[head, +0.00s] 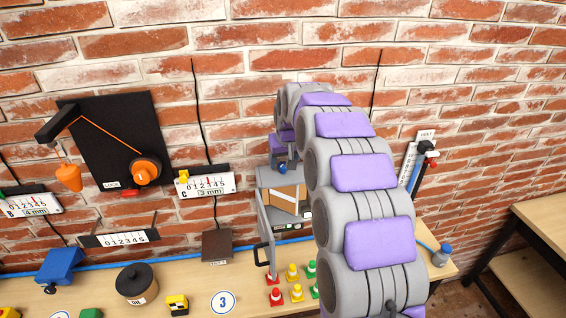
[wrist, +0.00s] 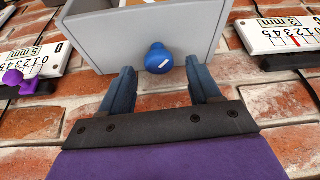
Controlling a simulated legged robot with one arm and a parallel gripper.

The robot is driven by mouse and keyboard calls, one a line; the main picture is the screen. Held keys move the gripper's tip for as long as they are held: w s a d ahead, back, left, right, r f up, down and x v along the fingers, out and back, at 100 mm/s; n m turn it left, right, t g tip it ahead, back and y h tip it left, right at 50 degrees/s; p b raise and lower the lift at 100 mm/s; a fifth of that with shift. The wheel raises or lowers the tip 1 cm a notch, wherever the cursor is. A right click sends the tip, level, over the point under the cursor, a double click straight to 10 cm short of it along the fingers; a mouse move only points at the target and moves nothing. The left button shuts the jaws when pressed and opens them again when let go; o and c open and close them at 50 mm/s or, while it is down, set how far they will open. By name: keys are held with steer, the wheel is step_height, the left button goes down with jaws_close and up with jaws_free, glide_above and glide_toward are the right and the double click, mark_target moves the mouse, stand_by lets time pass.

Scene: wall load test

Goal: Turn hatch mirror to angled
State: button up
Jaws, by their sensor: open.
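The hatch is a grey box (head: 264,178) on the brick wall, with an open front and a tan, slanted surface (head: 284,200) inside; I cannot tell whether that is the mirror. A blue knob (head: 283,168) sits on the box's top. In the head view my arm hides most of the gripper.
A grey open door with a black handle (head: 262,256) hangs at the box's left. Gauge C (head: 205,184) is left of the box. Small coloured cones (head: 292,271) and a black pot (head: 136,283) stand on the bench below. A red-and-black lever (head: 428,150) is at right.

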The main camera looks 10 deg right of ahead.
steer(key=v, duration=1.5)
steer(key=shift+r, duration=0.2)
steer(key=shift+s, duration=0.2)
